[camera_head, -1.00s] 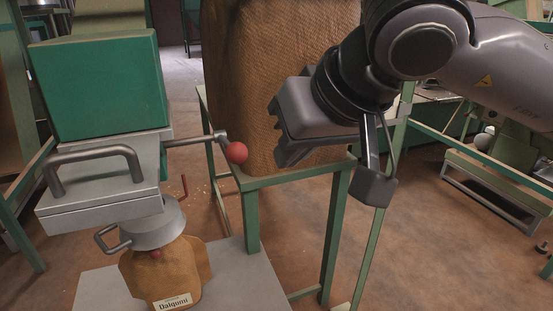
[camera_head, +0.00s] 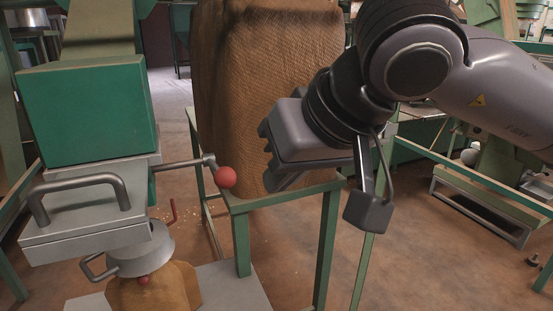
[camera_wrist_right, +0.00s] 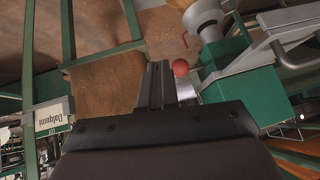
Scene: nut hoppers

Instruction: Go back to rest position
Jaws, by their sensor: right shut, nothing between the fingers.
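My right gripper (camera_head: 275,175) hangs in the air right of the hopper, in front of a large brown sack, in the head view. Its fingers are shut and empty. In the right wrist view the gripper (camera_wrist_right: 156,70) shows its fingers together, and the red ball knob (camera_wrist_right: 181,67) appears just to their right. In the head view the red knob (camera_head: 225,177) sits on the end of a metal lever, a little left of the gripper and apart from it. My left gripper is in neither view.
The green and grey hopper (camera_head: 88,110) stands at left, with a bag (camera_head: 155,290) under its metal spout (camera_head: 142,252). The brown sack (camera_head: 265,80) rests on a green frame (camera_head: 242,235) behind the gripper. Another green machine (camera_head: 515,165) stands at right. Open floor (camera_head: 440,260) lies at lower right.

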